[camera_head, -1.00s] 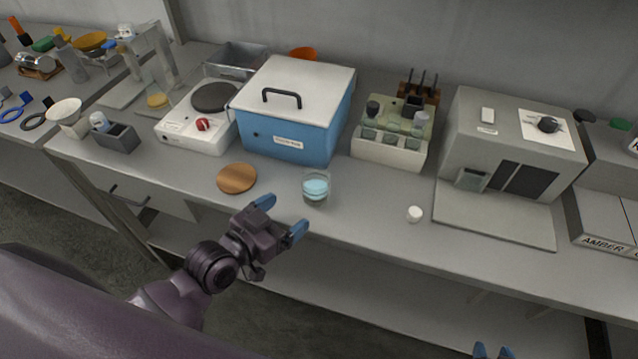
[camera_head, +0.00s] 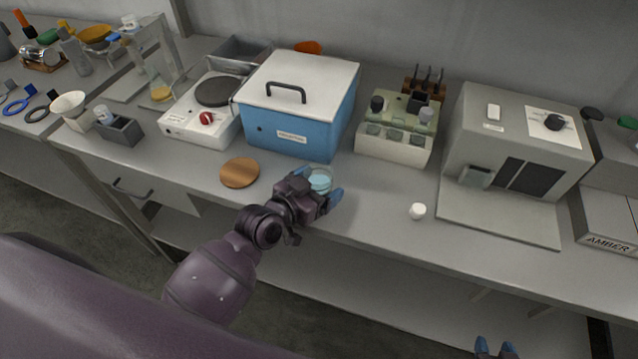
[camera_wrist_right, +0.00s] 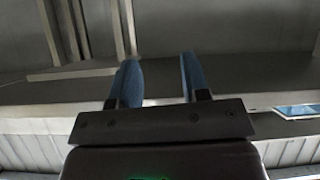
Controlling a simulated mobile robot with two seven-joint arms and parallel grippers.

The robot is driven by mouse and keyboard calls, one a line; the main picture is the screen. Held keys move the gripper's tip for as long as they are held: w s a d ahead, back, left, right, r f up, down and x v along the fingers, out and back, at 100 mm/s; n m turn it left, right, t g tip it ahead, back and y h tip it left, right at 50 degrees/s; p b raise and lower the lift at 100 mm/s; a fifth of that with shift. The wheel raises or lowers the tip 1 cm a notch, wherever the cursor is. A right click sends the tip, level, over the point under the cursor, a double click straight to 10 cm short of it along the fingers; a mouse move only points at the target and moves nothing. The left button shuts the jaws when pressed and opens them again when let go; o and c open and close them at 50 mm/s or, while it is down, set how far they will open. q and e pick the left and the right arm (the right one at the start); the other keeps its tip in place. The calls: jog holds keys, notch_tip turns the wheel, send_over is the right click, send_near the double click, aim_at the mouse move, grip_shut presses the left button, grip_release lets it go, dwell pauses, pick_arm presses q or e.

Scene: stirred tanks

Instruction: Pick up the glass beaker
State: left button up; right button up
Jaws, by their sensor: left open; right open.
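The glass beaker (camera_head: 320,180) stands upright near the front of the bench, with pale blue liquid in it. My left gripper (camera_head: 318,184) is open at the beaker, which sits between or just behind its fingers. The gripper hides the beaker's lower part, and I cannot tell whether a finger touches the glass. My right gripper (camera_head: 495,350) is at the bottom edge of the head view, away from the bench top. It is open and empty in the right wrist view (camera_wrist_right: 162,80).
A round wooden disc (camera_head: 239,173) lies left of the beaker. A blue box with a white lid (camera_head: 290,125) stands close behind it. A small white cap (camera_head: 417,211) lies to the right. A hot plate (camera_head: 190,125) and a grey machine (camera_head: 470,150) flank the area.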

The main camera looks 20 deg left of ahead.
aim_at(320, 166)
pick_arm(q)
jog(key=shift+c, duration=1.6)
jog(key=c, duration=0.5)
jog(key=shift+c, duration=1.4)
jog(key=shift+s+d+r, duration=0.25)
jog(key=shift+s+r, duration=0.05)
jog(key=shift+r, duration=0.15)
notch_tip(320, 166, up, 6)
jog(key=shift+r+p, duration=0.1)
jog(key=shift+p, duration=0.65)
jog(key=s+d, duration=1.1)
jog(key=s, duration=0.4)
jog(key=shift+s+d, duration=0.15)
jog(key=shift+d, duration=0.2)
pick_arm(e)
jog(key=shift+w+r, duration=0.15)
jog(key=shift+r, duration=0.4)
jog(key=shift+w+r, duration=0.15)
jog(key=shift+r, duration=0.35)
